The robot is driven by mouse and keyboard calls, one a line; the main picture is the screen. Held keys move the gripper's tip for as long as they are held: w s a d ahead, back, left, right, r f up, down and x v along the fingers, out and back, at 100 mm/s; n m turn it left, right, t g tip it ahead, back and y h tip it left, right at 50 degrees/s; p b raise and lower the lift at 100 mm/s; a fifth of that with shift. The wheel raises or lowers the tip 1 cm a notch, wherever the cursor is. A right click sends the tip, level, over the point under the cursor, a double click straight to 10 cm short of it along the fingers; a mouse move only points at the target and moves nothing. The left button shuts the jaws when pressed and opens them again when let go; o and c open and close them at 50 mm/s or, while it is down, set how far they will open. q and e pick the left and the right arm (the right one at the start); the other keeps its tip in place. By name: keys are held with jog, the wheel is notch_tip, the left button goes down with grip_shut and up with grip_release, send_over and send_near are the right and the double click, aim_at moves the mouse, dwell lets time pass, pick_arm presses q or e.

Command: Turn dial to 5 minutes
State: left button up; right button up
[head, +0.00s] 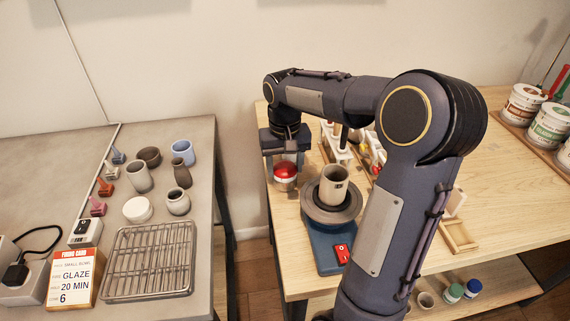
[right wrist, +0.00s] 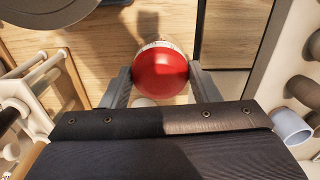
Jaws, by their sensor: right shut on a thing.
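The red dial (head: 285,170) is a round, dome-shaped timer top with a pale base, at the left end of the wooden table. In the right wrist view the red dial (right wrist: 160,74) shows a white scale ring along its far edge; its numbers are too small to read. My right gripper (head: 284,160) comes down over it from above. In the right wrist view its two fingers stand on opposite sides of the dial, shut on it. My left gripper is in neither view.
A pottery wheel (head: 319,213) with a beige cup (head: 334,184) stands just right of the dial. A tool rack (head: 338,146) is behind.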

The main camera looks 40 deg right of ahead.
aim_at(285, 166)
dwell(0.4)
jog(key=o, duration=1)
jog(key=shift+r, duration=0.15)
notch_tip(285, 166, up, 8)
jog(key=shift+f+p, duration=0.2)
jog(key=shift+p, duration=0.15)
